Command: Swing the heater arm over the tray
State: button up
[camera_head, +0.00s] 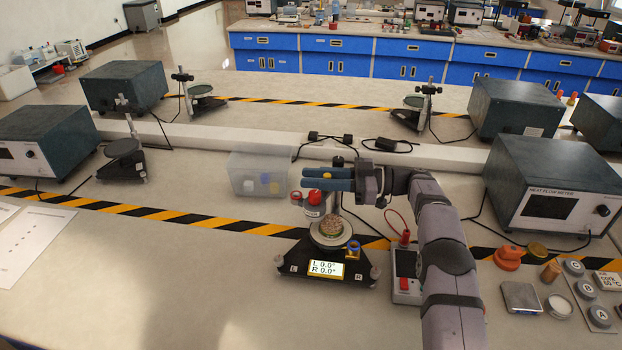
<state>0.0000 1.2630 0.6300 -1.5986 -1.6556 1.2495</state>
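The heater arm's red and white head (314,205) is on the black instrument stand, with a red knob (296,196) at its left. It appears just behind and left of the round tray (328,241). A brownish disc (331,227) lies on the tray. The stand's base (292,265) has a lit display reading L 0.0° and R 0.0°. My gripper (306,179) points left, its blue fingers close together in front of the stand's post, above the heater head. A small yellow spot shows at the fingers. Contact and any gap between the fingertips are unclear.
A clear box (258,174) with small items stands behind left. A red and white device (404,275) with a red lead is right of the stand. A heat flow meter (551,186) and small parts lie farther right.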

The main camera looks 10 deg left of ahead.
jog(key=d+b, duration=0.1)
jog(key=d, duration=0.5)
jog(key=shift+w+d, duration=0.15)
jog(key=shift+w, duration=0.1)
